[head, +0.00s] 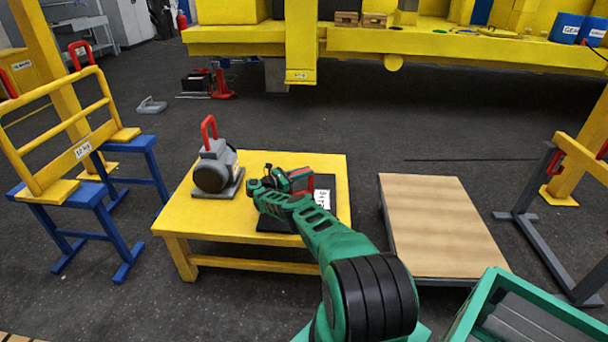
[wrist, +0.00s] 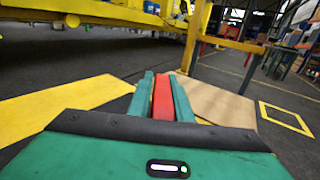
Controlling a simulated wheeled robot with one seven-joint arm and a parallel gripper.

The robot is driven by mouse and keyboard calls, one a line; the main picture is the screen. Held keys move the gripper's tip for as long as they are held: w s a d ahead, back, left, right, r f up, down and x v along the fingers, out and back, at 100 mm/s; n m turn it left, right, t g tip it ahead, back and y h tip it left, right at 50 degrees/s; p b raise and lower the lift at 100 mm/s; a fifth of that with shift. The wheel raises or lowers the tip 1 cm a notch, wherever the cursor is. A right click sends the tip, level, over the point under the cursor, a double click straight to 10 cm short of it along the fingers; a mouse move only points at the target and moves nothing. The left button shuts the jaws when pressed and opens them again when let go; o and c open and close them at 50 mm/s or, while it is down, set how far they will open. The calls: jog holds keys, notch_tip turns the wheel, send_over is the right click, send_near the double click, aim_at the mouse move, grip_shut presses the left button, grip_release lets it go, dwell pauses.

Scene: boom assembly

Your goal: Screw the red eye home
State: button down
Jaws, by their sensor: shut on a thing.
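My gripper (wrist: 161,92) is shut on the red eye (wrist: 162,100), which shows as a red bar between its two green fingers in the wrist view. In the head view my gripper (head: 290,184) is low over the right part of the yellow table, with red (head: 302,180) showing at its end. What lies under the held eye, and any thread, is hidden. A grey motor (head: 213,170) with an upright red loop (head: 208,128) on top stands on the table to the left of my gripper.
The yellow table (head: 200,212) carries a dark plate with a white label (head: 323,198). A wooden-topped platform (head: 437,225) stands to the right, a green frame (head: 530,315) at lower right. A yellow railed part (head: 75,140) rests on blue trestles at left. Dark floor lies open behind.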

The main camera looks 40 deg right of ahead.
jog(key=shift+w+a, duration=0.15)
jog(key=shift+w, duration=0.15)
jog(key=c, duration=1.7)
grip_release()
jog(key=shift+f, duration=0.1)
jog(key=v, duration=1)
jog(key=shift+w+a+f, duration=0.25)
jog(key=shift+w, duration=0.05)
